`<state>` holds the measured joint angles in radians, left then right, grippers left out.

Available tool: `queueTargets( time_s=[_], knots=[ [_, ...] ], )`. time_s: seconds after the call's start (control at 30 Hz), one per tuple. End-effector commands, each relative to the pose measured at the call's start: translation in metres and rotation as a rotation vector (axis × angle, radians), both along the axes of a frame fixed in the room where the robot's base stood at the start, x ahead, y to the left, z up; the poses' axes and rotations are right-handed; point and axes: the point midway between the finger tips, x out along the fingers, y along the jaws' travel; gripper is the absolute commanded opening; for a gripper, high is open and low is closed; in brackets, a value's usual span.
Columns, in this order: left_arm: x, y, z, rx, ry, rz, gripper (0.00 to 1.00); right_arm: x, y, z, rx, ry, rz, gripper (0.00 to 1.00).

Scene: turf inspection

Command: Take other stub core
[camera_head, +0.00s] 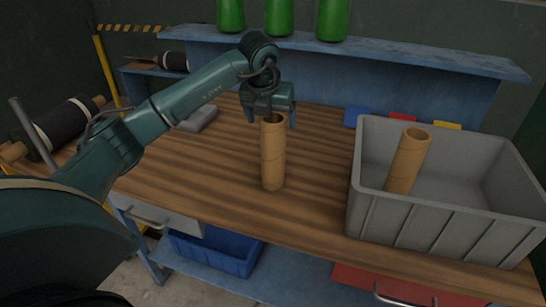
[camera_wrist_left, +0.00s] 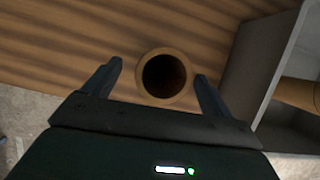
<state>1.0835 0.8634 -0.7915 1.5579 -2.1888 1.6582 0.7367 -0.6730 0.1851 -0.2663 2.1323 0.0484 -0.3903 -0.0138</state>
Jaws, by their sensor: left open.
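A brown cardboard core (camera_head: 272,155) stands upright on the wooden table (camera_head: 225,165). My left gripper (camera_head: 270,118) is open above it, with its fingers on either side of the core's top end. In the left wrist view, the core's round open end (camera_wrist_left: 165,76) lies between the two spread fingers of my left gripper (camera_wrist_left: 158,85), with a gap on each side. A second core (camera_head: 407,160) leans inside the grey bin (camera_head: 440,218) at the right. It shows partly in the left wrist view (camera_wrist_left: 298,93). My right gripper is not in view.
Blue, red (camera_head: 402,117) and yellow cards lie behind the bin. Green bottles (camera_head: 278,18) stand on the blue shelf (camera_head: 400,60) at the back. A grey block (camera_head: 199,119) lies left of the core. A dark roll (camera_head: 65,125) is at the far left.

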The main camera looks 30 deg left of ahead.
Motion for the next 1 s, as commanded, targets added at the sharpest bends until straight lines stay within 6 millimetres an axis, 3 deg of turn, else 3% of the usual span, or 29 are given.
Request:
queueTargets(
  time_s=[0.23, 0.53, 1.0],
  knots=[
    [0.012, -0.001, -0.032, 0.000, 0.003, -0.001, 0.85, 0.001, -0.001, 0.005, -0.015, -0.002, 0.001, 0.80],
    [0.014, 0.000, -0.036, 0.000, 0.001, -0.001, 0.84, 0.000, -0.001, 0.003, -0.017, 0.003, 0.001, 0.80],
    [0.014, 0.000, -0.036, 0.000, 0.001, -0.001, 0.45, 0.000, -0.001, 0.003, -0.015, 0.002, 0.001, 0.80]
  ],
)
